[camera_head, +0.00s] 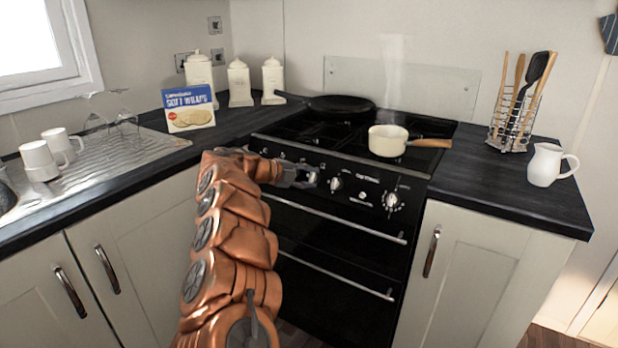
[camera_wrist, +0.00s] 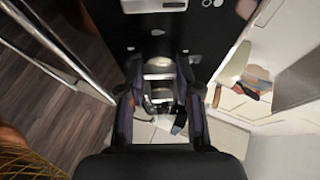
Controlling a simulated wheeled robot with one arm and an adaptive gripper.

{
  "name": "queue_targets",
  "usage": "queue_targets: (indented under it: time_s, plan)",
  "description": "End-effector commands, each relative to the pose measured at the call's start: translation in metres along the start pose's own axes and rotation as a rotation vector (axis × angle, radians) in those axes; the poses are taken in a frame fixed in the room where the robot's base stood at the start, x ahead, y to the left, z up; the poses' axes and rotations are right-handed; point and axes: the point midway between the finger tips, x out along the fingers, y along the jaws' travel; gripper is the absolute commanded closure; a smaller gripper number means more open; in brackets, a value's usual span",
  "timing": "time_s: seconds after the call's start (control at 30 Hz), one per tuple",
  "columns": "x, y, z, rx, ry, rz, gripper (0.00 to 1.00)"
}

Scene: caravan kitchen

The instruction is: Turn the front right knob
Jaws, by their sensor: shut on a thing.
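The black stove (camera_head: 400,265) has a row of silver and white knobs along its front panel. My gripper (camera_head: 308,178) is at this panel, shut on one silver knob, mostly hidden by the fingers in the head view. The knob shows between the two dark fingers in the wrist view (camera_wrist: 159,68). Just right of my gripper is a free knob (camera_head: 336,184), and a larger dial (camera_head: 391,201) sits at the panel's right. I cannot tell how far the held knob is turned.
A cream saucepan (camera_head: 387,142) stands on the hob, its wooden handle pointing right. A black frying pan (camera_head: 341,104) is at the back left. Two oven handles (camera_head: 345,225) stick out below the knobs. A white jug (camera_head: 546,166) stands on the right counter.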

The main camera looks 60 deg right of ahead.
Motion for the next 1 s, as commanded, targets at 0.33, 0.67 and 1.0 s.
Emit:
queue_targets:
  time_s: [0.33, 0.67, 1.0]
  plan:
    - [0.001, 0.001, 0.0, -0.001, 0.001, 0.001, 0.42]
    - [-0.001, 0.0, 0.0, -0.002, -0.001, 0.0, 0.41]
    - [-0.046, 0.0, 0.001, -0.001, -0.005, 0.0, 0.41]
